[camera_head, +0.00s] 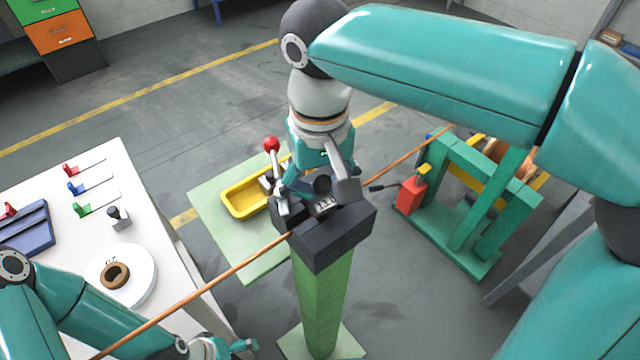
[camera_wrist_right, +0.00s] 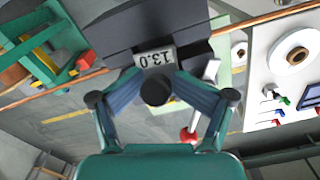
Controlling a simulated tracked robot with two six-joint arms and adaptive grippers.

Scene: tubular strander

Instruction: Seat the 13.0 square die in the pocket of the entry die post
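The entry die post is a green column (camera_head: 322,300) with a dark block (camera_head: 338,245) on top; the block also fills the top of the right wrist view (camera_wrist_right: 120,25). The 13.0 square die, a grey block with its number showing (camera_wrist_right: 155,58), is at that block, its black round knob (camera_wrist_right: 155,92) towards my wrist. My right gripper (camera_wrist_right: 156,76) has its fingertips against both sides of the die. How deep the die sits in the pocket is hidden. My left gripper (camera_head: 222,347) is low at the bottom edge of the head view, away from the post; its fingers are unclear.
A red-ball lever (camera_head: 271,144) stands beside the post block, close to my right fingers. Copper-coloured wire (camera_head: 225,272) runs across at the block. A white table (camera_head: 170,265) at left holds another knobbed block (camera_head: 119,219) and a white disc (camera_head: 140,290). A green machine frame (camera_head: 470,250) stands right.

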